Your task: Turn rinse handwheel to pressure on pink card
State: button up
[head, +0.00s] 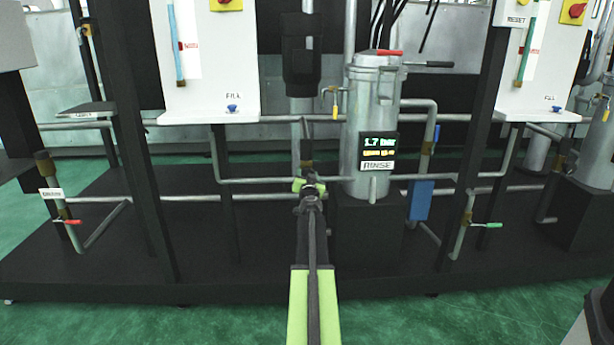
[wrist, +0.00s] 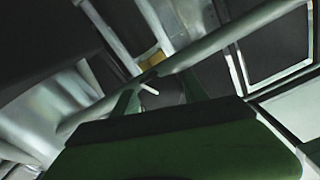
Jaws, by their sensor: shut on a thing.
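My gripper (head: 309,184) is at the pipework just left of the grey rinse vessel (head: 367,125). In the wrist view its green fingers (wrist: 158,98) are closed around a dark rounded part, which I take to be the rinse handwheel (wrist: 165,92); a small pale pin stands out there. A brass fitting (wrist: 152,60) sits just beyond it. In the head view my arm and gripper hide most of the wheel. The display (head: 378,145) on the vessel reads about 1.7 bar, with a smaller yellow line below, above a RINSE label (head: 376,166). I cannot make out a pink card.
Horizontal pipes (head: 255,181) run close on both sides of my gripper. Black posts (head: 140,180) stand to left and right. A red-handled valve (head: 68,221) is at left, a green-handled valve (head: 487,225) at right. White FILL panels (head: 208,70) hang above. Green floor is clear in front.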

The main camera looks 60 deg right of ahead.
jog(key=shift+m, duration=0.4)
jog(key=o, duration=1.4)
jog(key=shift+a, duration=0.1)
jog(key=v, duration=1.7)
jog(key=shift+a, duration=0.1)
